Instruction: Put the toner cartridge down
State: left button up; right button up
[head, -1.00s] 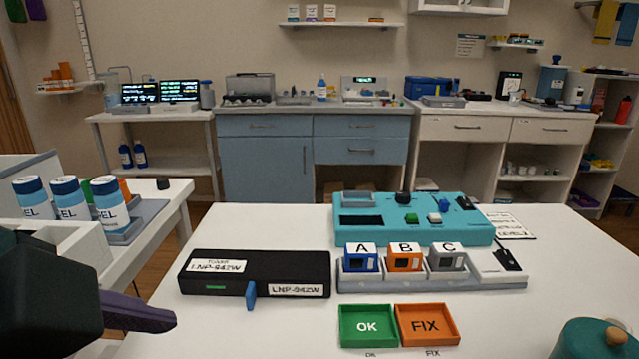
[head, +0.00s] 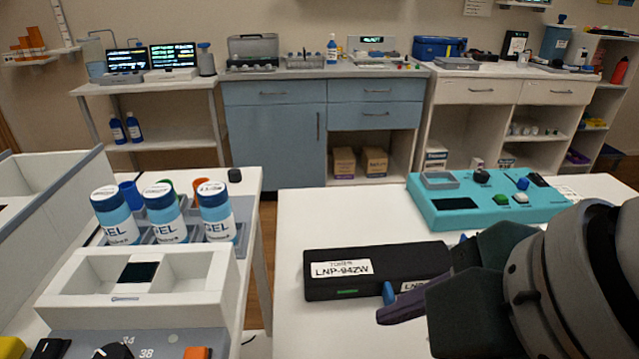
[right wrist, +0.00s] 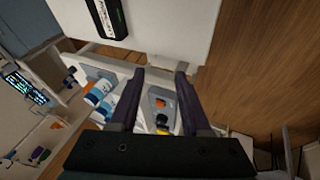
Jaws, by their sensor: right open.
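The toner cartridge (head: 355,263), a long black box with white "LNP-94ZW" labels and a blue tab, lies flat on the white table. Its right end is hidden behind my right arm in the head view. Part of it also shows at the top of the right wrist view (right wrist: 107,17). My right gripper (head: 402,308) is in front of the cartridge in the head view. In the right wrist view its two dark fingers (right wrist: 160,73) are spread apart with nothing between them. My left gripper is out of view.
A teal device (head: 455,212) stands behind the cartridge.

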jog(key=w+a+f+n+b, duration=0.2)
jog(key=w+f+n+b, duration=0.2)
jog(key=n, duration=0.3)
jog(key=n+h+b, duration=0.4)
jog(key=n+b, duration=0.5)
jog(key=n, duration=0.3)
send_near(393, 302)
jog(key=x, duration=0.2)
jog(key=b+x, duration=0.1)
jog(key=x, duration=0.1)
jog(key=shift+s+d, duration=0.1)
jog(key=shift+d, duration=0.3)
jog(key=b+x, duration=0.1)
jog(key=x, duration=0.1)
jog(key=a+b+x, duration=0.1)
jog(key=x, duration=0.1)
jog(key=shift+f, duration=0.2)
jog(key=shift+w+f, duration=0.25)
jog(key=shift+f, duration=0.2)
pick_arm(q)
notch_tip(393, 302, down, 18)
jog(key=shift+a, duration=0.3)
pick_arm(e)
grip_shut()
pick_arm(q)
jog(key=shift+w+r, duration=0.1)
pick_arm(e)
jog(key=shift+r, duration=0.15)
